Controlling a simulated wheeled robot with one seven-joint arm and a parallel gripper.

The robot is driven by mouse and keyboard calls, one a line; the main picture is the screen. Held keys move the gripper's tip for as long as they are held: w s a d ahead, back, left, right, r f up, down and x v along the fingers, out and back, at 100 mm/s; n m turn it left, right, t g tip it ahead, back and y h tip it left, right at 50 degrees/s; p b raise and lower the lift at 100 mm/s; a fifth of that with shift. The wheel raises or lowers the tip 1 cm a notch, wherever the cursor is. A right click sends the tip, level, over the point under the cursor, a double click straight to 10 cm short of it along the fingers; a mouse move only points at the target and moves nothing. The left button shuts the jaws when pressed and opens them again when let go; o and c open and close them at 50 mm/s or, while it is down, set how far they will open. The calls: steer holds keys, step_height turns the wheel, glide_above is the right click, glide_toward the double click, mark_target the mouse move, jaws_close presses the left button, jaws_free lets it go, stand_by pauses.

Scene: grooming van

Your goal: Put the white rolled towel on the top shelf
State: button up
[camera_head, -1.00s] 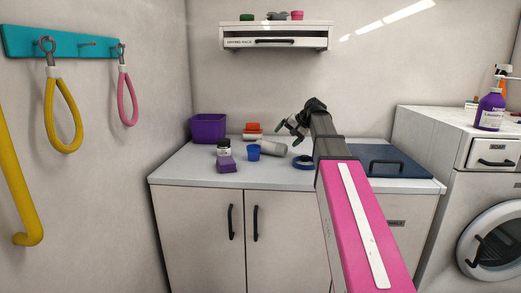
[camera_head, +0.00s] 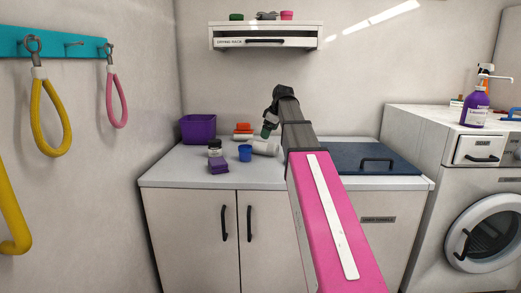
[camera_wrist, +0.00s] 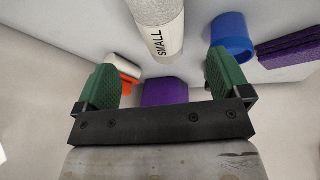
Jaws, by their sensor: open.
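A pale, rough-surfaced roll, which looks like the white rolled towel (camera_head: 265,148), lies on the counter in the head view. In the wrist view the roll (camera_wrist: 158,28), marked "SMALL", lies with its near end ahead of the gap between my fingers. My gripper (camera_wrist: 162,60) is open and empty, with green finger pads apart. In the head view my gripper (camera_head: 267,128) hangs above the counter near the roll; my arm hides part of it. The wall shelf (camera_head: 265,32), labelled as a drying rack, has small items on its top.
A blue cup (camera_head: 245,153), purple block (camera_head: 219,167) and jar (camera_head: 214,148) stand left of the roll. A purple bin (camera_head: 198,129) and an orange object (camera_head: 243,127) are behind. A dark blue panel with a handle (camera_head: 376,158) covers the counter's right side.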

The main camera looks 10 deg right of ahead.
mark_target(264, 145)
steer(key=x, duration=0.9)
steer(key=shift+s, duration=0.1)
steer(key=c, duration=1.1)
